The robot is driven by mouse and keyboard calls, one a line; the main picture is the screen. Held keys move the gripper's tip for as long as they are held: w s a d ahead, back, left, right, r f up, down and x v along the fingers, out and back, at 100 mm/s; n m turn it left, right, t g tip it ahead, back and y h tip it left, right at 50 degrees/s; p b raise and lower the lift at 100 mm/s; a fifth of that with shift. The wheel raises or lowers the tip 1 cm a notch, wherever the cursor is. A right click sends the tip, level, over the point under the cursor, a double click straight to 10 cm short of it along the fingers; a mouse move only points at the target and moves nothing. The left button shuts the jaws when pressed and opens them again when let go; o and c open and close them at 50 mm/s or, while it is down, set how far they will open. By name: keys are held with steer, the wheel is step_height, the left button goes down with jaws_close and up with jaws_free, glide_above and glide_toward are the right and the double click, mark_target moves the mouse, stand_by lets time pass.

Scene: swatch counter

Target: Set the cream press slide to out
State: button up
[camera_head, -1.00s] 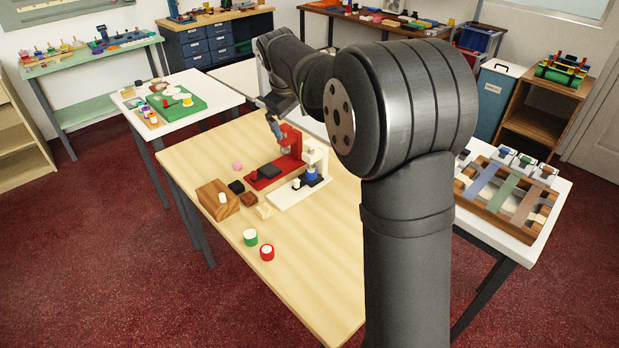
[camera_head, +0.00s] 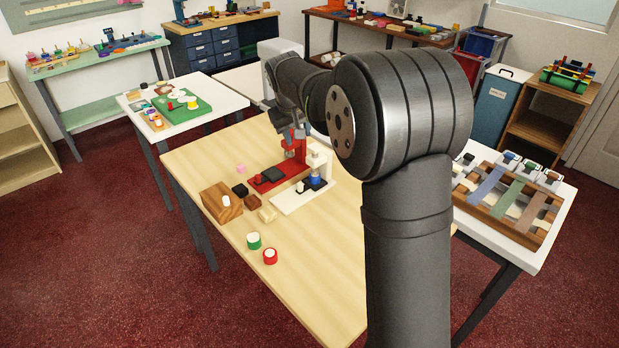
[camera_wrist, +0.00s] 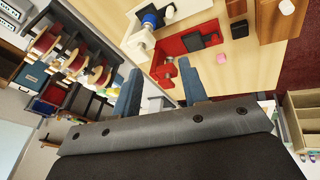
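The cream press (camera_head: 318,160) stands on the wooden table, beside the red press (camera_head: 290,160). Its white base (camera_head: 288,203) carries a dark slide with a small white knob (camera_head: 300,187), and a blue piece (camera_head: 315,180) sits under the press head. The cream press also shows at the top of the wrist view (camera_wrist: 137,42), left of the red press (camera_wrist: 172,47). My gripper (camera_wrist: 160,88) is open and empty, its two blue fingers apart. In the head view my gripper (camera_head: 300,130) is by the tops of the presses; contact cannot be told.
A wooden block (camera_head: 220,203), small dark and brown pieces, a pink piece (camera_head: 240,168), a green-sided pot (camera_head: 254,241) and a red-sided pot (camera_head: 270,257) lie on the table. The near part of the table is clear. My arm covers its right side.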

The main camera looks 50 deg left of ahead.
mark_target(300, 184)
steer(key=w+a+f+m, duration=0.1)
steer(key=f+m, duration=0.1)
steer(key=f, duration=0.5)
steer(key=w+a+f+m, duration=0.2)
steer(key=f, duration=0.6)
steer(key=w+a+f+m, duration=0.1)
steer(key=w+a+f, duration=0.1)
steer(key=f, duration=0.6)
steer(key=shift+a+f+m+g, duration=0.2)
steer(key=shift+m+g, duration=0.1)
steer(key=shift+m, duration=0.1)
steer(key=shift+s, duration=0.15)
jaws_close()
